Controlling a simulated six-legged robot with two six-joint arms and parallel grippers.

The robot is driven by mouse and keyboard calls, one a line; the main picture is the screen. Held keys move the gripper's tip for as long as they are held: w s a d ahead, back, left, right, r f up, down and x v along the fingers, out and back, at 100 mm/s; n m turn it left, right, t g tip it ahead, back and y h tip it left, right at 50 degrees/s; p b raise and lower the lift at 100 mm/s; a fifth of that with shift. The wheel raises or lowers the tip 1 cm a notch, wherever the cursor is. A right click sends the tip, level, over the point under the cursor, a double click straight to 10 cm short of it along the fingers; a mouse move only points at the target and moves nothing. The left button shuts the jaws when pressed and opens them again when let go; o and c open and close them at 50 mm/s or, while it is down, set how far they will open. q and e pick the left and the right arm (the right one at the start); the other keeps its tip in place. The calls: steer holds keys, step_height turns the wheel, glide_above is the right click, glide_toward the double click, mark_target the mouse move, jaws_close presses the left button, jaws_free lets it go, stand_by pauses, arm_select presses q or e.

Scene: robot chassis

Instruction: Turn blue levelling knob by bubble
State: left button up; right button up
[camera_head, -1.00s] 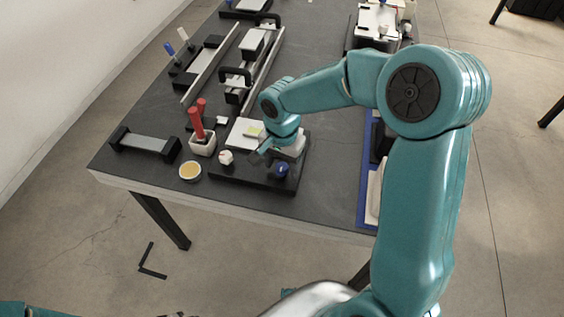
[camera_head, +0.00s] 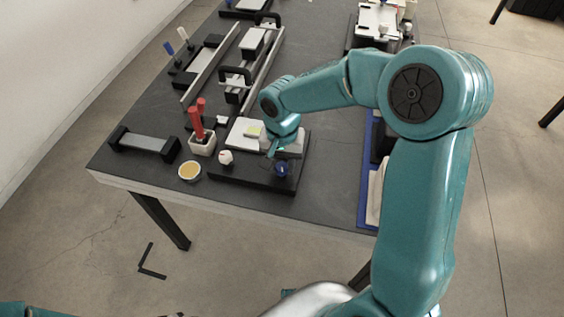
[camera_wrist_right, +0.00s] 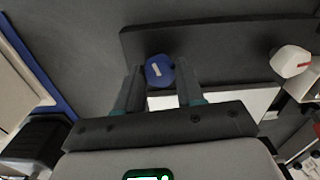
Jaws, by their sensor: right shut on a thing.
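The blue levelling knob (camera_head: 281,169) is at the front right of a black base plate (camera_head: 240,178) in the head view. In the right wrist view the blue knob (camera_wrist_right: 159,71), with a white mark on top, sits between my right gripper's fingers (camera_wrist_right: 160,88). My right gripper (camera_head: 276,155) is shut on the knob. A white knob with a red mark (camera_head: 226,157) is at the left of the plate; it also shows in the wrist view (camera_wrist_right: 290,61). The bubble level (camera_head: 254,132) is a small yellow-green patch on the white platform. My left gripper is not seen.
A white cup (camera_head: 203,145) with red-handled tools and a round dish of yellow stuff (camera_head: 189,170) stand left of the plate. A black-ended bar (camera_head: 146,144) lies farther left. A blue-edged tray (camera_head: 366,190) is at the right. Bare table lies in front.

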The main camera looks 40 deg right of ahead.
mark_target(283, 167)
steer(key=n, duration=0.6)
steer(key=shift+r+n, duration=0.1)
steer(key=shift+n, duration=0.2)
steer(key=n, duration=0.5)
steer(key=shift+n+p, duration=0.3)
steer(key=shift+p, duration=0.05)
steer(key=o, duration=1)
steer(key=shift+o, duration=0.2)
step_height(283, 167, up, 16)
steer(key=p, duration=0.1)
steer(key=shift+r, duration=0.15)
steer(key=shift+s, duration=0.1)
